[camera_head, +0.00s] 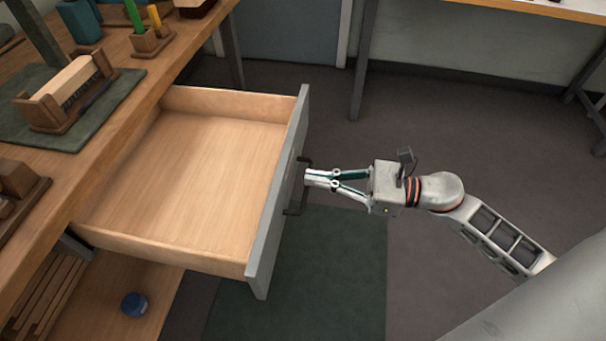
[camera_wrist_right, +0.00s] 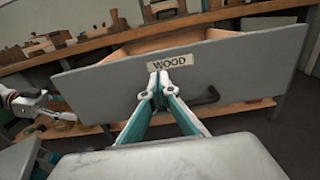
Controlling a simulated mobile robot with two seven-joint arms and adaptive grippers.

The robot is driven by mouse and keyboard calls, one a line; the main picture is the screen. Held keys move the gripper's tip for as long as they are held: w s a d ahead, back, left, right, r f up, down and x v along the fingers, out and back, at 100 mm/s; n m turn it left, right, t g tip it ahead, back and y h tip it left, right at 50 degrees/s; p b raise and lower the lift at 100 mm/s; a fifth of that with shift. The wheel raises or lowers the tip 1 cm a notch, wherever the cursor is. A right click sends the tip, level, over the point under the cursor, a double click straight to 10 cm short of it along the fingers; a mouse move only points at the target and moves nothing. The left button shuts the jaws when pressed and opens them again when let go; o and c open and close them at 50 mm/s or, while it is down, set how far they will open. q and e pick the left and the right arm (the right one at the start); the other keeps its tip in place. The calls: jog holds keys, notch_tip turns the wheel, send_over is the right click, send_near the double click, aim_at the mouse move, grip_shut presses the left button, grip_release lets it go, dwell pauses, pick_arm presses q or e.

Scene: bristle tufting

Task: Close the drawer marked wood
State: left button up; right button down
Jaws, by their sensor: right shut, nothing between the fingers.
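The drawer marked wood (camera_head: 190,165) is pulled far out from the workbench and is empty inside. Its grey front panel carries a "WOOD" label (camera_wrist_right: 170,61) and a dark bar handle (camera_wrist_right: 208,97). My right gripper (camera_head: 308,178) is shut and empty, pointing at the outer face of the front panel beside the handle. In the right wrist view its fingertips (camera_wrist_right: 158,78) overlap the panel just below the label, left of the handle. I cannot tell whether they touch it. My left gripper (camera_wrist_right: 62,115) shows small at the left of the right wrist view; its jaws are unclear.
The wooden workbench (camera_head: 110,130) holds a brush block in a wooden holder (camera_head: 68,90) on a green mat (camera_head: 100,125). A blue round object (camera_head: 134,304) lies on the lower shelf (camera_head: 95,315). Another table (camera_head: 480,5) stands at the back. The floor right of the drawer is clear.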

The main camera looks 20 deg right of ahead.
aim_at(288, 174)
jog(key=x, duration=0.2)
jog(key=shift+w+a, duration=0.25)
jog(key=shift+a, duration=0.2)
jog(key=shift+w, duration=0.1)
